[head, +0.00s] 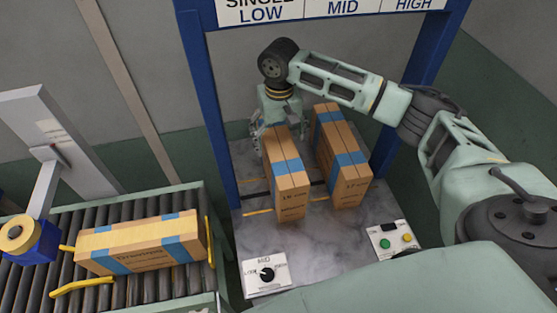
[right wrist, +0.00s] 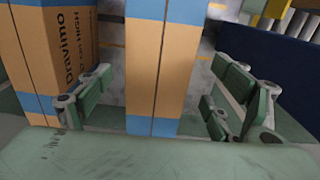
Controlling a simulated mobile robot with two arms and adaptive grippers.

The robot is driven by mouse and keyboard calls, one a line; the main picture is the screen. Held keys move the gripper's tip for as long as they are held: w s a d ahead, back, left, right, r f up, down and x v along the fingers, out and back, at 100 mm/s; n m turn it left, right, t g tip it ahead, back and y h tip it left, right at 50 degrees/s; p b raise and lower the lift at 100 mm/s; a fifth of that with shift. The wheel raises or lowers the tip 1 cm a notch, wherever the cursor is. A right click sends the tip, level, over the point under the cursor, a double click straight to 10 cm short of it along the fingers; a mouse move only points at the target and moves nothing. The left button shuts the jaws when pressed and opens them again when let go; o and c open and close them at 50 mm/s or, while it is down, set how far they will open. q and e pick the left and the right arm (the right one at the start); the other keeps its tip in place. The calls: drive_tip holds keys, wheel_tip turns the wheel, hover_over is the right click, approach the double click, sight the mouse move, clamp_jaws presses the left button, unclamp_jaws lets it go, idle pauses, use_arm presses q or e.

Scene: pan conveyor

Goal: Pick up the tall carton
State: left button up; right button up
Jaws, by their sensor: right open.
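Two tall cardboard cartons with blue bands stand upright on the grey marbled surface. The left carton (head: 291,190) is at my right gripper (head: 270,128), which hangs at its far upper end. In the right wrist view, this carton (right wrist: 152,75) stands between the spread fingers of my right gripper (right wrist: 160,90). Gaps show on both sides, so the fingers are open and not gripping. The right carton (head: 350,180) stands close beside it and shows at the left in the wrist view (right wrist: 45,55). My left gripper is out of view.
A third carton (head: 140,243) lies on its side on the roller conveyor (head: 35,285) at left, by yellow guides. A blue frame (head: 208,110) with a LOW/MID/HIGH sign stands around the surface. A dial box (head: 266,275) and button box (head: 394,240) sit at the front.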

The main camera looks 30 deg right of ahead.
sight(279, 142)
drive_tip(key=f, duration=0.2)
drive_tip(key=f+p, duration=0.1)
drive_tip(key=f, duration=0.1)
drive_tip(key=shift+w+d, duration=0.2)
drive_tip(key=shift+f, duration=0.4)
drive_tip(key=c, duration=2)
use_arm(q)
drive_tip(key=shift+w+r, duration=0.25)
drive_tip(key=shift+r, duration=0.6)
use_arm(e)
drive_tip(key=shift+w, duration=0.1)
clamp_jaws()
use_arm(q)
drive_tip(key=shift+f, duration=0.1)
use_arm(e)
drive_tip(key=shift+r, duration=0.2)
